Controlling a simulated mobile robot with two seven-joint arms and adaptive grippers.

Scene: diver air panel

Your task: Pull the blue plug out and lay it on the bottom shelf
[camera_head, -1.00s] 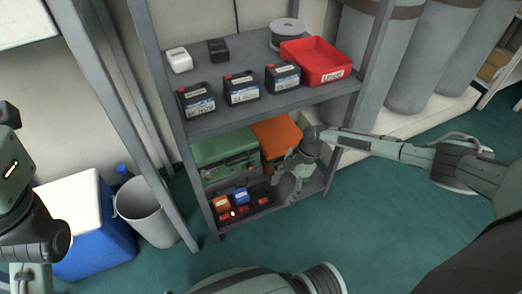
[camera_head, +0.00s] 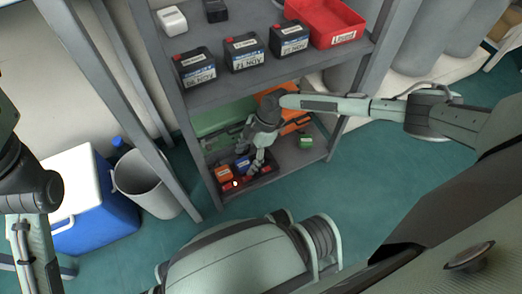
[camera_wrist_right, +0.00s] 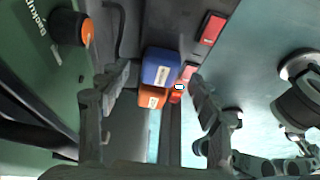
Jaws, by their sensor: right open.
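The blue plug (camera_head: 243,163) sits in a dark power strip (camera_head: 262,181) on the bottom shelf (camera_head: 290,163), beside an orange plug (camera_head: 224,173). In the right wrist view the blue plug (camera_wrist_right: 160,66) is ahead of the orange plug (camera_wrist_right: 152,97), between my open fingers in the picture. My right gripper (camera_head: 257,163) points down over the strip, close to the blue plug; its empty fingers (camera_wrist_right: 160,78) show no clear contact. Part of the strip is hidden behind the gripper. My left arm shows at the left edge, but its gripper is out of view.
A green case (camera_head: 215,121) and an orange case (camera_head: 297,122) stand behind on the bottom shelf. A small green object (camera_head: 306,142) lies at its right. Batteries (camera_head: 243,53) and a red tray (camera_head: 325,22) sit on the shelf above. A grey bin (camera_head: 150,185) stands left.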

